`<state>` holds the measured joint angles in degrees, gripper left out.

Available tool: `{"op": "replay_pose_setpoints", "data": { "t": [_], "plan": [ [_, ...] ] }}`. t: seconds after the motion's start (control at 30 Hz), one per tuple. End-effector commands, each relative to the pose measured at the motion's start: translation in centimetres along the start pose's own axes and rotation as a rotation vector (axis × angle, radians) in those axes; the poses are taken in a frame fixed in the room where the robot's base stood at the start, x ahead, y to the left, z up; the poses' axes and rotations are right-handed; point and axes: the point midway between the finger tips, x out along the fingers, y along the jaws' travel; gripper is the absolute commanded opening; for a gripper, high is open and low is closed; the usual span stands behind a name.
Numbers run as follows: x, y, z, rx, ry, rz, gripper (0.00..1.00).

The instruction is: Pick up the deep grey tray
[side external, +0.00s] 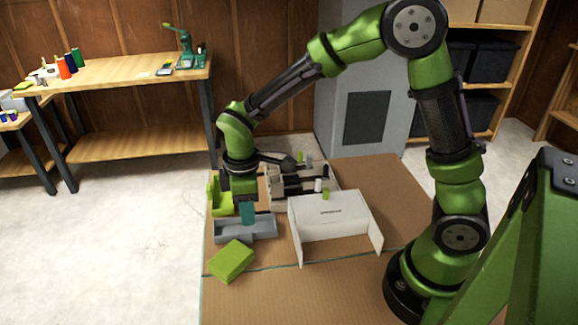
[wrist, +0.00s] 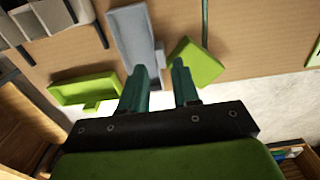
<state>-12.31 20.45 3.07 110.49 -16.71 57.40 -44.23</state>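The deep grey tray (side external: 262,231) lies on the brown board, between a lime-green tray behind it and a lime-green block in front. In the wrist view, the grey tray (wrist: 132,32) reaches from the top edge down towards my fingers. My gripper (side external: 248,222) points down over the tray in the side view, and its teal fingers hide part of it. In the wrist view, my gripper (wrist: 158,72) has its two fingers well apart, with nothing held between them. I cannot tell whether a fingertip touches the tray.
The lime-green block (side external: 231,262) and lime-green tray (side external: 216,197) sit close to the grey tray. A white open box (side external: 330,217) stands to its right. A white rack with black parts (side external: 290,184) is behind. The board's front is clear.

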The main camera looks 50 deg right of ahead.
Motion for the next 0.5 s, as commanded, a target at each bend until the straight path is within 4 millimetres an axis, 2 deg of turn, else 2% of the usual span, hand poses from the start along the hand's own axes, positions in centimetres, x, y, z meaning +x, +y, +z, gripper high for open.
{"op": "replay_pose_setpoints", "data": {
  "t": [0.23,0.5],
  "plan": [
    [1.9,0.1,0.1,0.001,-0.002,-0.001,0.31],
    [5.8,0.2,0.2,0.0,-0.002,-0.002,0.31]
  ]
}}
